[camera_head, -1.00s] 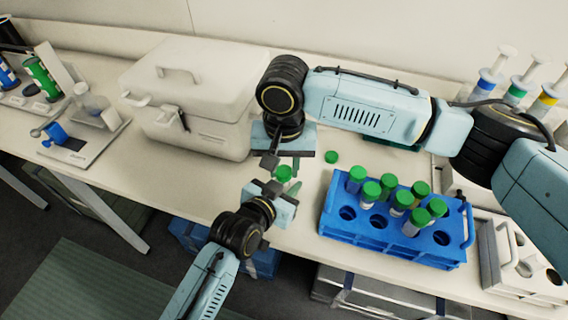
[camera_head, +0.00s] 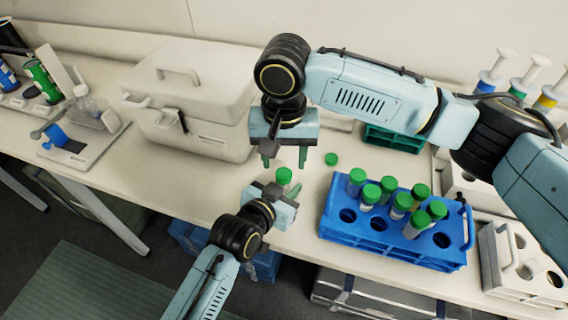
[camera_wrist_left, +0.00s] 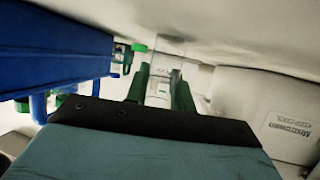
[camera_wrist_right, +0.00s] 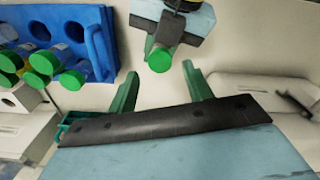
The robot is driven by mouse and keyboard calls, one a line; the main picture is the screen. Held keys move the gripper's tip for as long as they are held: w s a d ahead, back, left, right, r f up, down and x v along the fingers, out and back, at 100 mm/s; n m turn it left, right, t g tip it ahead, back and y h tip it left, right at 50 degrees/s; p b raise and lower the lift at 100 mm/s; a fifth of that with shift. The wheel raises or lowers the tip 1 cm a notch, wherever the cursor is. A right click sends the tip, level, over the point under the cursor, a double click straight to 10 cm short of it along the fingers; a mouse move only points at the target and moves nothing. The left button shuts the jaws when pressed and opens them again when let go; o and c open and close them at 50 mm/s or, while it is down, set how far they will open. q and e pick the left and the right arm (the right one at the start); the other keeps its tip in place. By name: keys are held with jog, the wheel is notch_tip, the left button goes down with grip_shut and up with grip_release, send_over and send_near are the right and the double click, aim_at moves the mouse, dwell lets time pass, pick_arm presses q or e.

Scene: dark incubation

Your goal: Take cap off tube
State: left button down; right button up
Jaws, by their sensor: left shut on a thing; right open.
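My left gripper (camera_head: 284,188) is shut on a tube whose green cap (camera_head: 284,176) faces up in the head view. The cap is on the held tube, and it also shows in the right wrist view (camera_wrist_right: 158,60). The tube's clear body (camera_wrist_left: 160,88) is between the left fingers in the left wrist view. A loose green cap (camera_head: 331,159) lies on the table to the right.
A blue rack (camera_head: 335,226) with several green-capped tubes stands right of the grippers. A white case (camera_head: 200,90) stands behind left. A green rack (camera_head: 395,140) is partly hidden behind my right arm. White holders (camera_head: 520,290) are at the far right. The table's front edge is close by.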

dwell(0.3)
pick_arm(q)
jog(key=c, duration=1.1)
grip_release()
